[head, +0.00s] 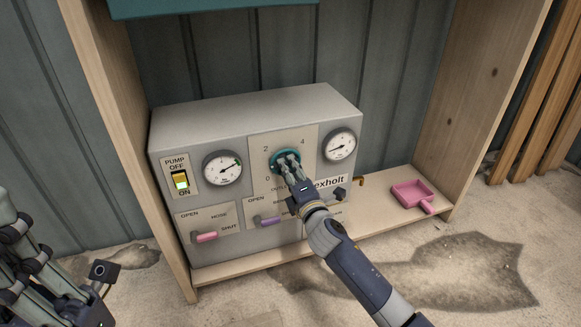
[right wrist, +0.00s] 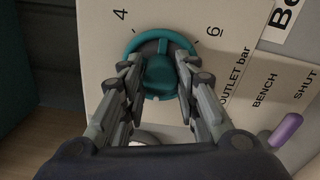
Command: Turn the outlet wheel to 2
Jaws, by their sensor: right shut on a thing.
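The teal outlet wheel (head: 285,156) is on the grey panel's front, with 0, 2 and 4 printed around it in the head view. The right wrist view shows the wheel (right wrist: 161,46) close up, with 4 and 6 beside its rim. My right gripper (head: 288,166) is shut on the wheel's raised middle grip, one finger on each side. The fingers hide part of the wheel. I cannot tell surely which number it points to. My left gripper (head: 62,290) is at the lower left, away from the panel and partly out of frame; its jaws are unclear.
The panel box (head: 250,115) carries a left gauge (head: 222,168), a right gauge (head: 340,146), a lit pump switch (head: 181,180), a pink lever (head: 206,237) and a purple lever (head: 268,221). A pink tray (head: 411,193) lies on the shelf at right. Wooden side boards flank the box.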

